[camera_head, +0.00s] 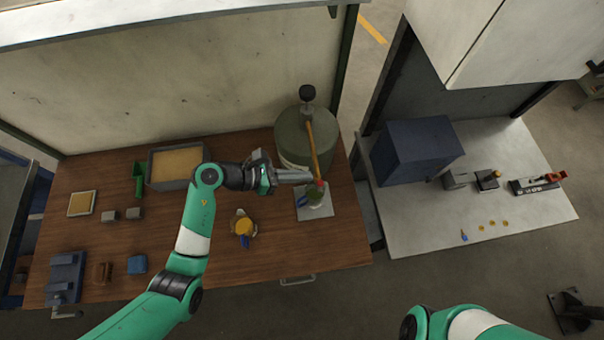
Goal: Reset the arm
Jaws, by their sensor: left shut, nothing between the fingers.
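My left arm comes in from the lower left over the wooden bench. A long wooden handle runs from that item up across the round olive-green furnace (293,128). My right arm (462,325) shows only as a green and white link at the bottom edge; its gripper is out of view.
On the wooden bench (340,243) are a sand-filled tray (151,170), a yellow-topped item (243,226), a blue vise (66,277) and small blocks. On the grey table (420,229) stand a dark blue box (413,150) and small tools. The bench's front right is clear.

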